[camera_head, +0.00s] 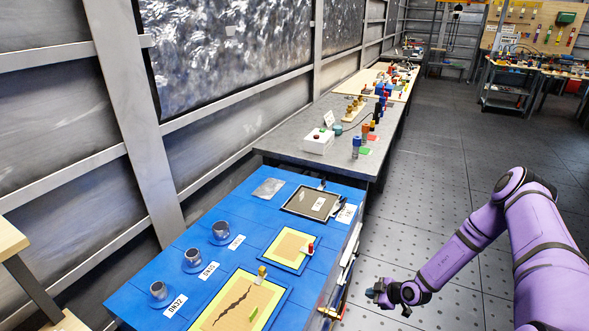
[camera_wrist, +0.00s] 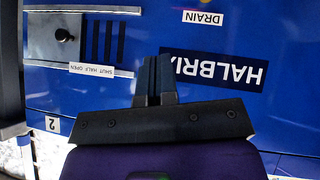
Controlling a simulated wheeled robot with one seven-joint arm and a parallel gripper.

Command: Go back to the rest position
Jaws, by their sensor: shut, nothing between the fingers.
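My purple arm reaches in from the right in the head view. My gripper (camera_head: 376,291) is out over the floor, to the right of the blue table (camera_head: 130,299) and apart from its top. In the wrist view my gripper (camera_wrist: 154,70) shows its two dark fingers side by side, shut with nothing between them. Behind the fingers is a blue panel (camera_wrist: 285,105) with a dark "HALBRI..." label (camera_wrist: 213,70), partly covered by a finger, and a "DRAIN" label (camera_wrist: 203,18). The lettering appears upside down.
The panel carries a metal slider plate (camera_wrist: 75,45) with a dark knob, marked "SHUT HALF OPEN". The blue table holds several grey cups, framed yellow boards (camera_head: 288,247) and a dark tray (camera_head: 311,202). A grey bench (camera_head: 275,143) stands beyond.

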